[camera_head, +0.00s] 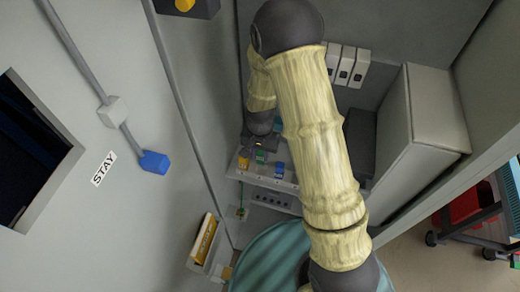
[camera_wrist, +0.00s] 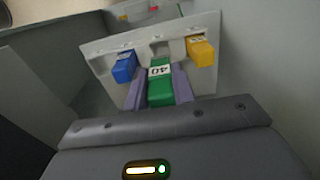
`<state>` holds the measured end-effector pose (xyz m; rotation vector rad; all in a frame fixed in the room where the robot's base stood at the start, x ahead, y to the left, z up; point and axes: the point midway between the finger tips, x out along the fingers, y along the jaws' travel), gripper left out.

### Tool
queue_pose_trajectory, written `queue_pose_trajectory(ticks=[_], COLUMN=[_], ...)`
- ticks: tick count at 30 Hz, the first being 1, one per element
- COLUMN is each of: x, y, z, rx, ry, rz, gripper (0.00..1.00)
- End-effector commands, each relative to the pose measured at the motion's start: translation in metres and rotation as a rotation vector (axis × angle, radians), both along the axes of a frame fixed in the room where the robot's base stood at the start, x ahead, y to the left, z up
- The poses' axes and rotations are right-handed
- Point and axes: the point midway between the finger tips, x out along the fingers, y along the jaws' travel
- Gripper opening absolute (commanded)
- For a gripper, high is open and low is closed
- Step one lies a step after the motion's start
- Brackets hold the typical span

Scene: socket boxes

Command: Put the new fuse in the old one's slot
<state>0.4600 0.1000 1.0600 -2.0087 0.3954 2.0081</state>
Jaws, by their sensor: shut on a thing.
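A green fuse (camera_wrist: 160,88) with a white label reading 40 sits between the two purple fingers of my gripper (camera_wrist: 160,97), which is shut on it. Its far end is at the pale fuse panel (camera_wrist: 96,48), between a blue fuse (camera_wrist: 124,66) and a yellow fuse (camera_wrist: 201,52). I cannot tell whether it is seated in a slot or just in front of it. In the head view the green fuse (camera_head: 260,156) shows just below my gripper (camera_head: 259,146), with the yellow fuse (camera_head: 243,163) to its left and the blue fuse (camera_head: 279,169) to its right.
A small green item (camera_head: 240,212) is below the panel, too small to identify. A grey box with a row of dark holes (camera_head: 272,200) is under the panel. A tall grey cabinet (camera_head: 425,110) stands at right. A wall holder with a yellow item (camera_head: 205,240) is at lower left.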

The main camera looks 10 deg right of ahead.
Motion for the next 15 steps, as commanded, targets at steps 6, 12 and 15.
queue_pose_trajectory(ticks=[6, 12, 15], x=[0.000, 0.000, 0.000], y=[0.000, 0.000, 0.000], z=[-0.003, -0.021, -0.030], rx=[0.000, 0.000, 0.000], ry=[0.000, 0.000, 0.000], rz=[0.000, 0.000, 0.000], gripper=[0.05, 0.05, 0.05])
